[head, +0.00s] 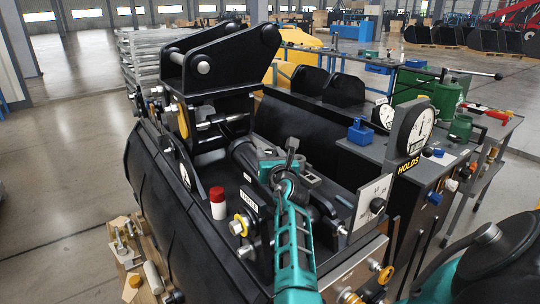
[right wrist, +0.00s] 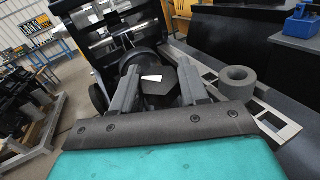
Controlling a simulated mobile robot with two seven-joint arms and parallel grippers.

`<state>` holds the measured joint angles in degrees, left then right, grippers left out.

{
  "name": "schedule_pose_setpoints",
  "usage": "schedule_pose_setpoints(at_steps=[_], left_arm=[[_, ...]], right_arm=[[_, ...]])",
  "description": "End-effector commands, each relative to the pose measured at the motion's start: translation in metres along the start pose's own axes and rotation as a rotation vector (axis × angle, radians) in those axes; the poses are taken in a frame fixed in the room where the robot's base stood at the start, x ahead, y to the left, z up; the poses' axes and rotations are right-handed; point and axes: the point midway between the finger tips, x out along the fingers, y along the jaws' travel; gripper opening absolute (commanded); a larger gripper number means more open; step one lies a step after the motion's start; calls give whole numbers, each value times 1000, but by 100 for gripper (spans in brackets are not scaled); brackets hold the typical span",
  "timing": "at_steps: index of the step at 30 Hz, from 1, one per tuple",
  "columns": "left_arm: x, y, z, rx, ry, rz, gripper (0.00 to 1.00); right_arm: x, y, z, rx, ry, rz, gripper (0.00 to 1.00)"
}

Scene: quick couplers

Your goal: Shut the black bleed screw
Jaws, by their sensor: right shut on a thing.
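My right gripper (head: 284,168) reaches in from the bottom of the head view, its teal wrist over the black machine. In the right wrist view its two grey fingers (right wrist: 158,88) stand on either side of a black, angular piece with a white mark, which looks like the black bleed screw (right wrist: 160,95). The gripper is shut on it. In the head view the wrist and fingers largely hide the screw, and I cannot tell how far it is turned. My left gripper is not in view.
A red-and-white cylinder (head: 218,203) stands left of my wrist. A round gauge (head: 412,130) with a "HOLDS" label rises at the right, near a blue block (head: 360,132). A black bracket (head: 225,60) towers behind. In the right wrist view a grey ring (right wrist: 238,82) lies beside the fingers.

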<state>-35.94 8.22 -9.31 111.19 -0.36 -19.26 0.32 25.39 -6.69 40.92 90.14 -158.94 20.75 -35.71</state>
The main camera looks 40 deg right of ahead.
Motion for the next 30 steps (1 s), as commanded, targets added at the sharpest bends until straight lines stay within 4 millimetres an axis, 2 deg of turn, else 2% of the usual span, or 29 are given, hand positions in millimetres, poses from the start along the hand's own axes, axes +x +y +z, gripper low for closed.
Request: schedule_pose_setpoints(at_steps=[17, 18, 24, 30], left_arm=[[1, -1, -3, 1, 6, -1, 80], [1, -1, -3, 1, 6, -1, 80], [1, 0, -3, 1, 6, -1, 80], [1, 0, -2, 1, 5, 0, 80]], right_arm=[[0, 0, -1, 3, 2, -28, 13], [0, 0, -1, 3, 2, -28, 47], [0, 0, -1, 4, 1, -28, 65], [0, 0, 0, 4, 1, -28, 65]])
